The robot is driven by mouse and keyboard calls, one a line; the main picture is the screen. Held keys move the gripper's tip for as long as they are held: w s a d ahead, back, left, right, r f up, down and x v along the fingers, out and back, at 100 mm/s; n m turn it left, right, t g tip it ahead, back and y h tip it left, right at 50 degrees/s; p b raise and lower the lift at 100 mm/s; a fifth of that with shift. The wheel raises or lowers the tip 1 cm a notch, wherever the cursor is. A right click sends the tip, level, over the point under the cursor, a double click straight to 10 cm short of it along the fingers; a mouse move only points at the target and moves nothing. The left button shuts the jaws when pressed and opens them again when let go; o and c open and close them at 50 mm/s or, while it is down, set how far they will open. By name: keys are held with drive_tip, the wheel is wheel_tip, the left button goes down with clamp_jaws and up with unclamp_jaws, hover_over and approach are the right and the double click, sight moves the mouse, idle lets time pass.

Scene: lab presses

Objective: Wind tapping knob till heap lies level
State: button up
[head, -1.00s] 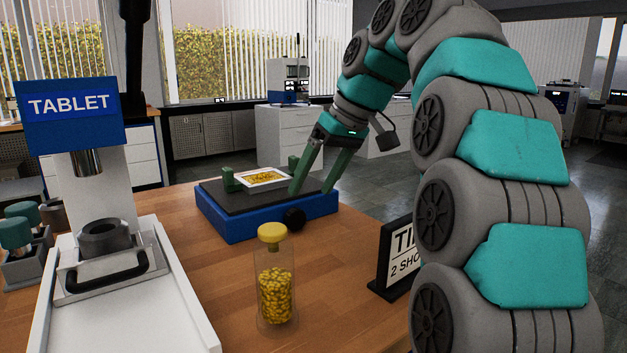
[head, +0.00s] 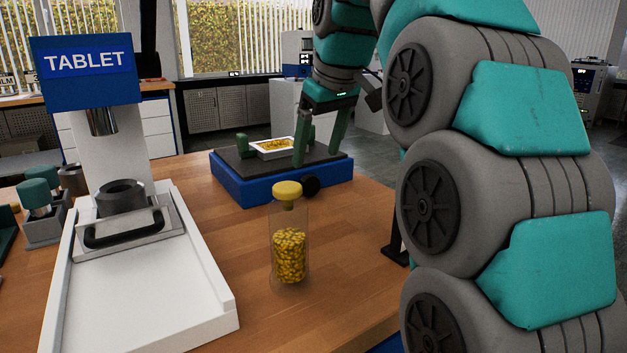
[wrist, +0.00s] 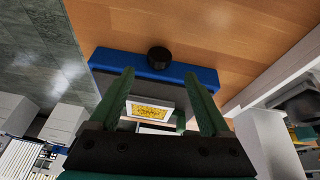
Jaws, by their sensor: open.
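The tapping device (head: 232,188) is a blue base with a dark top plate, standing on the wooden bench. Its round black knob (head: 311,186) sticks out of the front side; the wrist view shows the knob (wrist: 159,58) beyond my fingertips. A white tray (head: 253,150) with a yellow heap (head: 277,145) sits on the top plate between green clamps. I cannot tell whether the heap is level. My gripper (head: 312,164) is open and empty, its green fingers pointing down over the plate. In the wrist view its fingertips (wrist: 159,72) are apart, short of the knob.
A jar of yellow pellets (head: 290,255) with a yellow lid stands in front of the device. The white tablet press (head: 200,275) with its blue sign (head: 85,72) fills the left. Bare bench (head: 340,260) lies right of the jar.

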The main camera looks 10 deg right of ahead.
sight(313, 176)
drive_tip(key=shift+x, duration=3.8)
drive_tip(key=shift+c, duration=0.4)
clamp_jaws()
drive_tip(key=shift+w+d+m+g+y+p, duration=0.1)
drive_tip(key=shift+m+g+y+p, duration=0.2)
drive_tip(key=shift+y, duration=0.35)
drive_tip(key=shift+d+g+y+p, duration=0.1)
drive_tip(key=shift+y+p, duration=0.3)
drive_tip(key=shift+y, duration=0.25)
drive_tip(key=shift+o, duration=0.4)
unclamp_jaws()
drive_tip(key=v, duration=0.7)
drive_tip(key=shift+d+r, duration=0.15)
drive_tip(key=shift+r, duration=0.2)
